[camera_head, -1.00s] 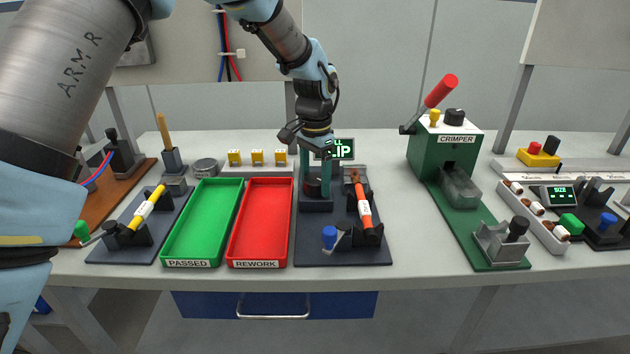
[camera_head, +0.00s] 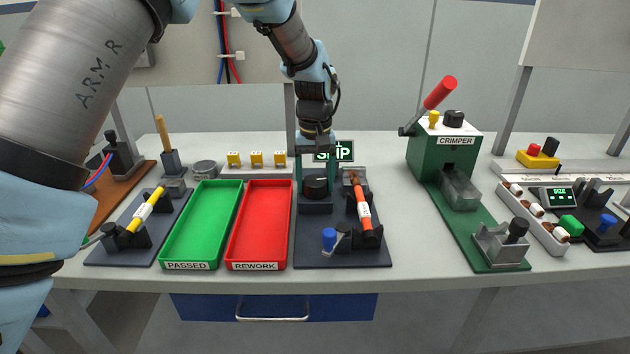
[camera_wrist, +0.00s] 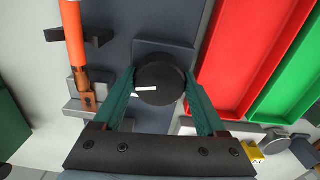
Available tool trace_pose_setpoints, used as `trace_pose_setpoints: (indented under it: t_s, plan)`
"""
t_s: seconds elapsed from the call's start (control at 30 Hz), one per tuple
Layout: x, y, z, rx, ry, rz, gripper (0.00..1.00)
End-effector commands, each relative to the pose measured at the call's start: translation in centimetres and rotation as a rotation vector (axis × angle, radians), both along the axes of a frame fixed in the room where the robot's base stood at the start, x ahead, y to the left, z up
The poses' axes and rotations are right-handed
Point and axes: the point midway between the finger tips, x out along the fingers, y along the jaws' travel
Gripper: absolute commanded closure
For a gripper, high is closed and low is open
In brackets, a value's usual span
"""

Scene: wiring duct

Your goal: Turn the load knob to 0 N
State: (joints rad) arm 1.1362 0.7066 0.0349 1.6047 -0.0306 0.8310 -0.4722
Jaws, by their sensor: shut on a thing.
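The load knob (camera_head: 315,186) is a round black knob on a dark block at the back of the dark tester plate (camera_head: 312,245). In the wrist view the knob (camera_wrist: 165,72) sits between my two green fingers, with a white mark on its top pointing left in that picture. My gripper (camera_head: 316,180) points down from above and is shut on the knob; it also shows in the wrist view (camera_wrist: 160,80). No scale or numbers around the knob can be read. A green-lettered display (camera_head: 345,151) behind is partly hidden by my gripper.
An orange-sleeved cable piece (camera_head: 363,208) lies in holders right of the knob, near a blue-topped lever (camera_head: 329,238). The red REWORK tray (camera_head: 259,265) and green PASSED tray (camera_head: 190,265) are to the left. The green crimper (camera_head: 440,150) stands to the right.

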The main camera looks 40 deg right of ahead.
Motion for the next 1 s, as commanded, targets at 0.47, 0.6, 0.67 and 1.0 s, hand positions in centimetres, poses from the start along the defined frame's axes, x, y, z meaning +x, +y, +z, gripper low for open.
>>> trace_pose_setpoints:
  t_s: [0.47, 0.6, 0.67, 1.0]
  plan:
    - [-0.07, -0.12, 0.13, 0.000, -0.002, 0.451, 0.82]
    - [-0.05, -0.15, 0.18, -0.001, -0.001, 0.585, 0.82]
    - [-0.09, -0.19, 0.19, -0.001, -0.001, 0.642, 0.82]
    - [-0.03, -0.22, 0.22, 0.000, -0.002, 0.962, 0.82]
